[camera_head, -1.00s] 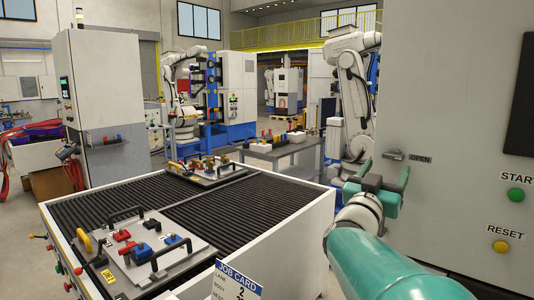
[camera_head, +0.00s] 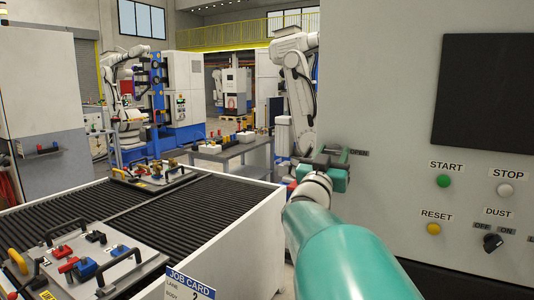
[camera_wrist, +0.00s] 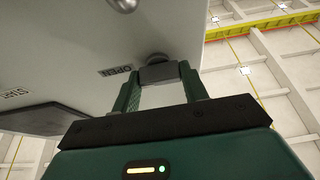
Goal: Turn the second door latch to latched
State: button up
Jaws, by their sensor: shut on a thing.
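A grey door latch (camera_wrist: 157,73) sticks out from the pale machine cabinet beside an OPEN label. In the wrist view, the fingers of my gripper (camera_wrist: 160,77) stand one on each side of the latch and are shut on it. In the head view, my green gripper (camera_head: 332,163) is up against the left edge of the cabinet front at the OPEN label and largely covers the latch. A round mount shows behind the latch in the wrist view. Only one latch shows clearly, and a LATCHED label cannot be made out.
The cabinet front (camera_head: 395,120) fills the right side, with a dark screen (camera_head: 483,90), START, STOP and RESET buttons and a DUST knob (camera_head: 492,241). A ribbed table (camera_head: 145,215) with fixture plates stands at left. A grey workbench (camera_head: 243,153) is behind.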

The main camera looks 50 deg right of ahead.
jog(key=shift+n+t, duration=0.3)
jog(key=shift+n, duration=0.4)
jog(key=n+t, duration=0.1)
jog(key=n, duration=0.1)
jog(key=n+t+y, duration=0.1)
jog(key=n, duration=0.2)
jog(key=shift+s+t, duration=0.15)
jog(key=shift+t, duration=0.15)
jog(key=n+t+y, duration=0.1)
jog(key=n, duration=0.2)
jog(key=n+t+y, duration=0.1)
jog(key=n, duration=0.2)
jog(key=shift+r, duration=0.1)
jog(key=n+y, duration=0.1)
jog(key=n, duration=0.2)
jog(key=n+t+y, duration=0.1)
jog(key=n, duration=0.1)
jog(key=shift+n, duration=0.4)
jog(key=n+y, duration=0.2)
jog(key=n, duration=0.2)
jog(key=shift+r, duration=0.1)
jog(key=o, duration=1)
